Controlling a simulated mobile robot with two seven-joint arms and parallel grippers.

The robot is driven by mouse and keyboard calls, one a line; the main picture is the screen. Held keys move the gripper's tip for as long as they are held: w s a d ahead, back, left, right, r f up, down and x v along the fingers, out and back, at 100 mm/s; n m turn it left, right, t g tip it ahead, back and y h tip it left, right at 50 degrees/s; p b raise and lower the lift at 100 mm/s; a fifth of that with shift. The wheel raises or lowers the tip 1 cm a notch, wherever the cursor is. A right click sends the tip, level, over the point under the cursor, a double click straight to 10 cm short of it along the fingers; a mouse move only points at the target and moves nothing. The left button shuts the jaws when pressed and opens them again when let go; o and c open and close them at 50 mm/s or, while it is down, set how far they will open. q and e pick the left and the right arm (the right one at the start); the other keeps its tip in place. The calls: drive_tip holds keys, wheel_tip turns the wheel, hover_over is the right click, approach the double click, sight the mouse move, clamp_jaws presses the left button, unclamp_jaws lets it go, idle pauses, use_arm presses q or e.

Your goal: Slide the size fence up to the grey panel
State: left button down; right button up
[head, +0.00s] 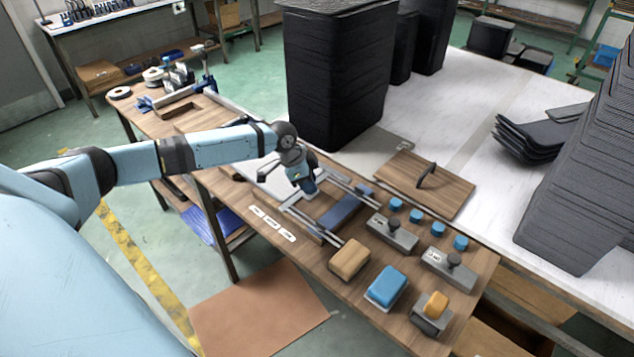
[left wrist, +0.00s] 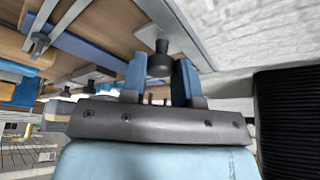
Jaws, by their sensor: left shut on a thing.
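My left gripper (head: 306,188) is over the metal-railed fixture on the wooden bench. In the left wrist view its two blue fingers (left wrist: 160,78) are on either side of a dark knob (left wrist: 160,58), shut on it. The knob stands on a light grey bar, which looks like the size fence (left wrist: 148,38). In the head view the gripper hides the knob. A flat pale grey piece, apparently the grey panel (head: 268,172), lies beside the gripper, partly behind my arm. I cannot tell whether fence and panel touch. A blue bar (head: 339,212) crosses the rails. My right gripper is not visible.
A tall black stack (head: 338,75) stands behind the gripper. A wooden board with a dark handle (head: 424,182) lies to the right. Grey blocks with knobs (head: 391,233), blue round pieces and several coloured blocks (head: 386,286) fill the bench's near right.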

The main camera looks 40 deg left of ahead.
use_arm(q)
drive_tip(key=c, duration=0.9)
unclamp_jaws()
drive_tip(key=shift+a, duration=0.1)
drive_tip(key=shift+o, duration=0.2)
drive_tip(key=v, duration=1.4)
drive_tip(key=shift+p, duration=0.4)
drive_tip(key=shift+w, duration=0.1)
